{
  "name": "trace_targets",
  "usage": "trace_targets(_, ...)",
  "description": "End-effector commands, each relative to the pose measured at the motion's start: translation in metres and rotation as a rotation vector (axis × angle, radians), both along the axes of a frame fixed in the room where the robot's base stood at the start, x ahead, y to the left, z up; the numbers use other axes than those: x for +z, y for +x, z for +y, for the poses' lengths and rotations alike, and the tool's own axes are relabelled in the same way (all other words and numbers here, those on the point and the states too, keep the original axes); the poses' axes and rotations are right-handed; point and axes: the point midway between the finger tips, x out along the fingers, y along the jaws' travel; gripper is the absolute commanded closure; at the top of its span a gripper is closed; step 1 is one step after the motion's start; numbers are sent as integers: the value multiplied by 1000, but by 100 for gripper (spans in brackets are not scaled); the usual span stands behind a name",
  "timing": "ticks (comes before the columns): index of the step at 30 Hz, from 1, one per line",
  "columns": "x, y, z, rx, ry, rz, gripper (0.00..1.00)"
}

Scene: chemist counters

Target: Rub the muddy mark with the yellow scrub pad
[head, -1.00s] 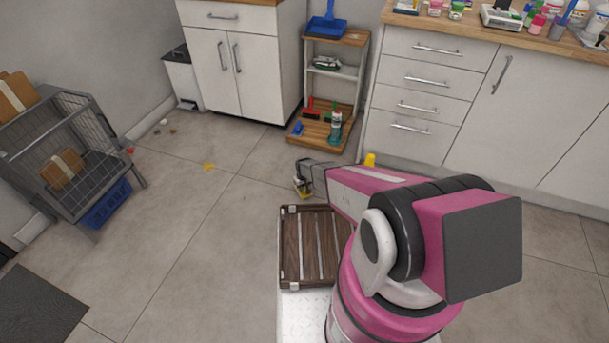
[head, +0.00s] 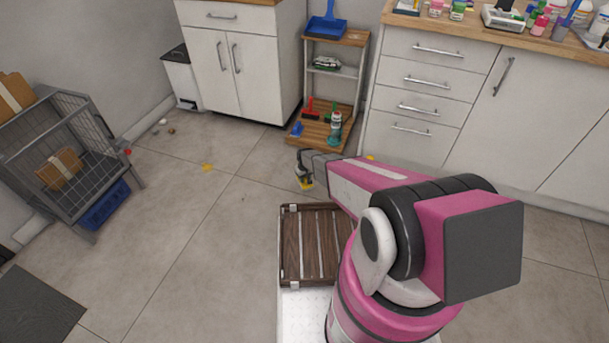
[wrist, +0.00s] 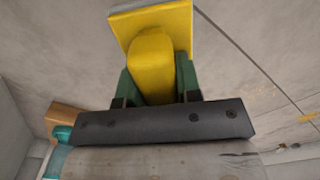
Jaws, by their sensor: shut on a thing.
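My gripper (wrist: 156,80) is shut on the yellow scrub pad (wrist: 122,24). Its green fingers press on both sides of the pad's rounded handle, and the flat square pad sticks out beyond them. In the head view my gripper (head: 304,176) is small, at the far end of my pink arm, over the grey floor, with a bit of the yellow pad (head: 307,185) showing below it. I cannot tell whether the pad touches the floor.
A wooden slatted tray (head: 302,246) lies nearer than the gripper. A low shelf (head: 313,139) with bottles and brushes stands behind it, beside white drawers (head: 418,90). A wire cage (head: 104,170) stands at left.

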Motion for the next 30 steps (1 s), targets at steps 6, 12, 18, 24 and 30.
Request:
trace_targets(6,22,-4,-1,-2,0,0,87)
trace_targets(12,30,-5,-2,-2,0,1,87)
trace_targets(18,30,-5,-1,-2,0,1,87)
trace_targets(24,43,-3,-3,-7,0,-1,87)
trace_targets(30,117,7,-14,-39,1,-4,87)
